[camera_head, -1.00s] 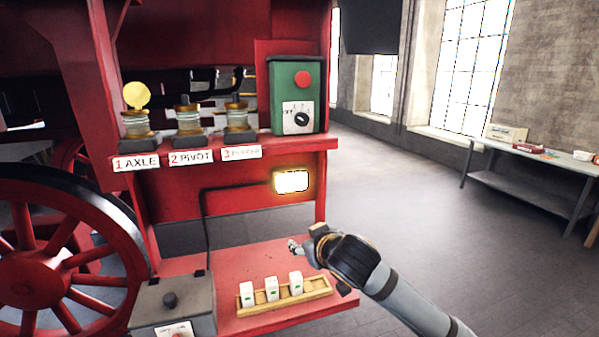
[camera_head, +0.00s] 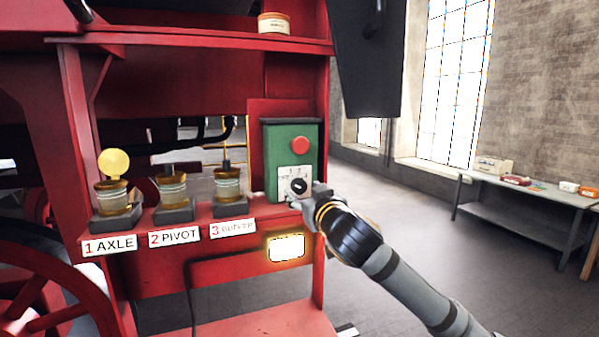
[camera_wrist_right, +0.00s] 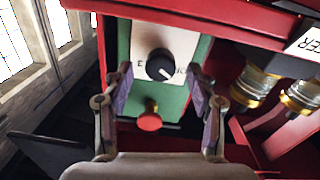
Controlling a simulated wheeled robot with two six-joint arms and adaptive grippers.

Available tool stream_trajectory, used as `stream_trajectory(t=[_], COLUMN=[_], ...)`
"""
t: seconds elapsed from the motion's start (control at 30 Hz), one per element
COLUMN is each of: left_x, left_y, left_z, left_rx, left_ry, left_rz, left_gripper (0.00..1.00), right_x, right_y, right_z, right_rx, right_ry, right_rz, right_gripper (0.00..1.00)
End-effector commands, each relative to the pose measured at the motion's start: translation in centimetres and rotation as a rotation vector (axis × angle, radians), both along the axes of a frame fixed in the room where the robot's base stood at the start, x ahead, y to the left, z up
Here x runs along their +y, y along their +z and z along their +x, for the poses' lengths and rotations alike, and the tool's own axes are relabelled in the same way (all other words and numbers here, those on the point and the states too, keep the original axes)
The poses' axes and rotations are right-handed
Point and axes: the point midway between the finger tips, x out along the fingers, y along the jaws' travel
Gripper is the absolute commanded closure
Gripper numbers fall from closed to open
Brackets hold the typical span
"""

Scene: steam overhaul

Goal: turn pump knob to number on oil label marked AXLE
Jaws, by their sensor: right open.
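The green pump box (camera_head: 290,140) stands on the red shelf, with a red button (camera_head: 299,145) above a white dial plate and a black knob (camera_head: 298,186). In the right wrist view the black knob (camera_wrist_right: 160,65) has a white pointer mark; the dial's lettering is too small to read fully. The label "1 AXLE" (camera_head: 109,245) is on the shelf edge below the leftmost oil cup (camera_head: 113,198), whose yellow lid is up. My right gripper (camera_head: 308,195) is open in front of the dial; in the wrist view its fingers (camera_wrist_right: 160,90) are spread on either side, apart from the knob. My left gripper is out of view.
Labels "2 PIVOT" (camera_head: 174,237) and a third, blurred "3" label (camera_head: 232,229) sit right of AXLE, below two more oil cups. A lit lamp (camera_head: 286,248) is under the shelf. A grey side table (camera_head: 530,190) stands at the right, with open floor between.

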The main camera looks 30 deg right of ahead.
Motion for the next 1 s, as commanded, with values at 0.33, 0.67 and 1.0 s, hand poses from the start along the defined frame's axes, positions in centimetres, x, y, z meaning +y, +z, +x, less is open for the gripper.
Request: stream_trajectory(t=[0.33, 0.67, 1.0], left_x=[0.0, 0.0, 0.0], left_y=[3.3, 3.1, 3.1], left_z=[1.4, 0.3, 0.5], left_rx=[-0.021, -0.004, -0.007], left_ry=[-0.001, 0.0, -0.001], left_rz=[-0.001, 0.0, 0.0], left_gripper=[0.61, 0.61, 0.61], right_x=[-1.0, -1.0, -1.0], right_y=[0.0, -0.2, -0.2], right_z=[3.7, 3.9, 3.9], right_rx=[0.002, 0.001, 0.001], right_ry=[0.0, -0.001, 0.0], right_rz=[0.001, -0.002, -0.002], right_gripper=[0.42, 0.46, 0.93])
